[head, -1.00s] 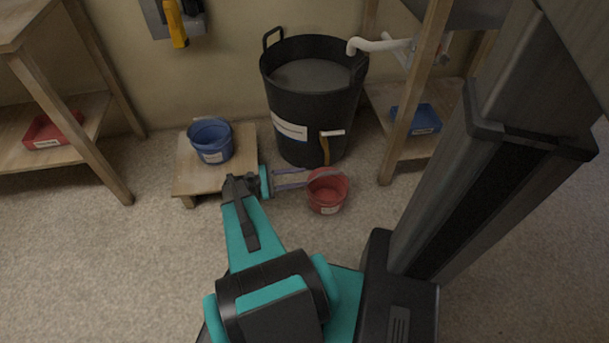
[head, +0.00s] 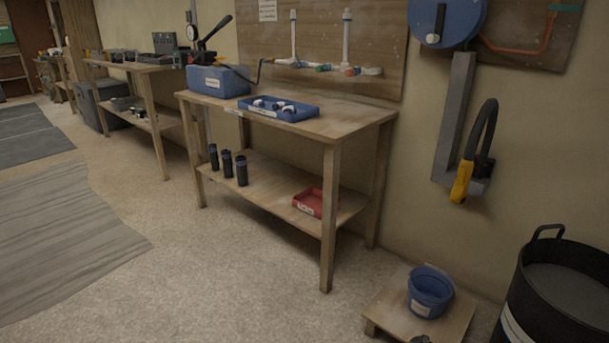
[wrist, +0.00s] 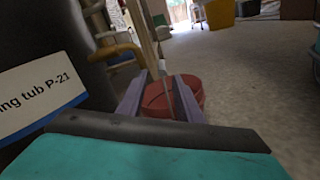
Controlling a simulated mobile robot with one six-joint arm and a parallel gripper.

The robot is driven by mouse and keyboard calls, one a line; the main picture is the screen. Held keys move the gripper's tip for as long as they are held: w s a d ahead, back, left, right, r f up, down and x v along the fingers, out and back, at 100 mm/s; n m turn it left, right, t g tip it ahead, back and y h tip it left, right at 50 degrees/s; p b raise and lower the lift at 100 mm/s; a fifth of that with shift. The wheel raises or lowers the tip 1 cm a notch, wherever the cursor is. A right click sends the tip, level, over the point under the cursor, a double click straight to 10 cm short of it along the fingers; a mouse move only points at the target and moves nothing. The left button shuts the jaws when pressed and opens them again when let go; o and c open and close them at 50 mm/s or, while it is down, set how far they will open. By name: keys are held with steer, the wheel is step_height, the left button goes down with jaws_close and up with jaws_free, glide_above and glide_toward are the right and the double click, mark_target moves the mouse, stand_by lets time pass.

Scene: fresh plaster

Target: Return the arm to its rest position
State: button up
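In the wrist view my gripper (wrist: 160,84) has its two pale purple fingers apart. A red bucket (wrist: 187,93) is beyond and between them. A thin grey strip, which looks like the bucket's handle, runs upward between the fingers; I cannot tell whether they touch it. The large black tub (wrist: 45,35), labelled "...ng tub P-21", stands close on the left. In the head view my gripper and the red bucket are out of frame; only a small dark part, perhaps of my arm, shows at the bottom edge.
In the head view a blue bucket (head: 430,291) sits on a low wooden platform (head: 385,308) beside the black tub (head: 570,285). A wooden bench (head: 345,125) holds a blue tray (head: 278,109), with a red tray (head: 315,203) below. Open floor (head: 200,270) lies left.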

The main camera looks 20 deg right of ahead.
steer(key=w+a+r+n+t+h+p, duration=0.1)
steer(key=w+a+r+n+h+p, duration=0.15)
steer(key=w+r+p, duration=0.2)
steer(key=w+a+r+n+t+h+p, duration=0.1)
steer(key=w+a+r+p, duration=0.3)
steer(key=w, duration=0.2)
steer(key=w+a+r+n+t+p, duration=0.1)
steer(key=w+a+r+t+p, duration=0.1)
steer(key=w+a+r+p, duration=0.3)
steer(key=a+n+t+p, duration=0.15)
steer(key=a+p, duration=0.25)
steer(key=a, duration=0.4)
steer(key=s+a+r+m+t+y+p, duration=0.1)
steer(key=a+m+y+p, duration=0.1)
steer(key=a, duration=1)
steer(key=s+a+r+m+t+y+p, duration=0.1)
steer(key=a+y+p, duration=0.4)
steer(key=a, duration=0.7)
steer(key=s+a+r+m+t+y+p, duration=0.1)
steer(key=s+a+m+t+y+p, duration=0.1)
steer(key=a, duration=1)
steer(key=m+t+y+p, duration=0.1)
steer(key=y+p, duration=0.1)
steer(key=p, duration=0.1)
steer(key=shift+s+r, duration=0.2)
steer(key=shift+r, duration=0.2)
steer(key=shift+d, duration=0.15)
